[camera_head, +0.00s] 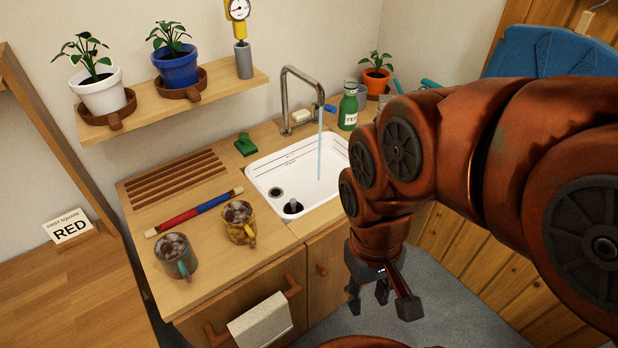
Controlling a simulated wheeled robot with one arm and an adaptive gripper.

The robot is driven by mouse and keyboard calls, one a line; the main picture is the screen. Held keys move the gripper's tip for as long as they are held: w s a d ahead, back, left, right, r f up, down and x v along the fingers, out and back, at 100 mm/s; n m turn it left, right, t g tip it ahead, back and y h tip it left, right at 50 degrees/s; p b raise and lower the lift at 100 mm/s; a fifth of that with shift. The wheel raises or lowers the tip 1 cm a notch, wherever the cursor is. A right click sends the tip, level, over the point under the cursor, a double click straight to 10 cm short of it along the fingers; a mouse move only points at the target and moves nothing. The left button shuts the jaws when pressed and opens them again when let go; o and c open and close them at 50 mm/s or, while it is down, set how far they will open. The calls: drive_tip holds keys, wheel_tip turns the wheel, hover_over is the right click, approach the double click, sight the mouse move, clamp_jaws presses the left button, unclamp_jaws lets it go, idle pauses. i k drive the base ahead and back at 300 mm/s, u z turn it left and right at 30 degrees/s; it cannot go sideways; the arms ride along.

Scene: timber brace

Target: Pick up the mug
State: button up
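Two mugs stand upright on the wooden counter left of the sink. One is a grey-brown mug (175,256) with a teal handle, nearer the left front edge. The other is a yellow-brown mug (238,222) with a yellow handle, close to the sink's left corner. Both look filled with something dark and lumpy. My gripper (382,298) hangs below my orange-brown arm, in front of the cabinet and right of both mugs. Its dark fingers are spread apart with nothing between them.
A white sink (300,170) with running water from a tap (290,95) lies behind the gripper. A red-and-blue rod (195,212) lies behind the mugs. A shelf (165,98) with potted plants overhangs the back. A towel (262,322) hangs on the cabinet front.

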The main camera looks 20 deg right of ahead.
sight(238, 216)
drive_tip(key=z, duration=1.7)
drive_tip(key=k, duration=1.4)
drive_tip(key=u, duration=1.9)
drive_tip(key=i, duration=0.5)
drive_tip(key=z, duration=0.05)
